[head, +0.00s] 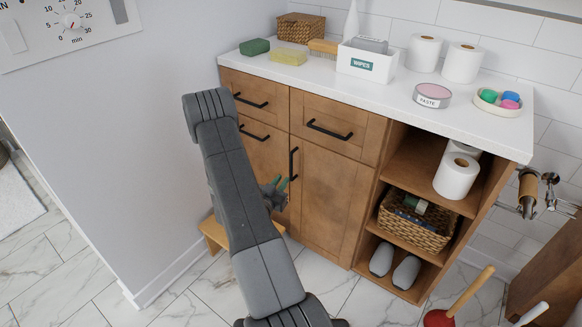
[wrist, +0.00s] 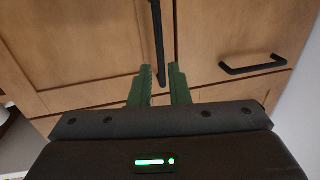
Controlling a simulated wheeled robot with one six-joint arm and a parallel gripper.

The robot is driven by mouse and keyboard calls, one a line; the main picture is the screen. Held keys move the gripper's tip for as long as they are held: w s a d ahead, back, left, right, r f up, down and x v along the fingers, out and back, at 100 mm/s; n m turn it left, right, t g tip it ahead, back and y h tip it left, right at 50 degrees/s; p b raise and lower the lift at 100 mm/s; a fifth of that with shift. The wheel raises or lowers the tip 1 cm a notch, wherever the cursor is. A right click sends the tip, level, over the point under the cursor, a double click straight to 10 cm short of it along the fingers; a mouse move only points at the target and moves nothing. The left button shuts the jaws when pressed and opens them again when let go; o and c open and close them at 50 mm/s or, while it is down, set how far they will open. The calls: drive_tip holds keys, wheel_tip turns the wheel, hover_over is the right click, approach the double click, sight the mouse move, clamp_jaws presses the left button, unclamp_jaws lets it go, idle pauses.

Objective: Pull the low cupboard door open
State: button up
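The low cupboard door (head: 333,205) is brown wood, below the right-hand drawer, and stands shut. Its black upright bar handle (head: 293,163) is near the door's left edge; it also shows in the wrist view (wrist: 158,40). My gripper (head: 278,186) is in front of the cabinet, by the handle's lower end, with my arm hiding part of the cabinet. In the wrist view my green fingers (wrist: 161,80) are apart, and one end of the handle shows between their tips. I cannot tell whether either finger touches it.
Open shelves at right hold a basket (head: 415,222) and toilet rolls. A low wooden stool (head: 214,236) stands at the cabinet's left foot. A red plunger (head: 440,318) stands at front right. Floor before the door looks clear.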

sight(291, 168)
drive_tip(key=x, duration=0.8)
drive_tip(key=shift+w+d, duration=0.15)
drive_tip(key=shift+w, duration=0.2)
clamp_jaws()
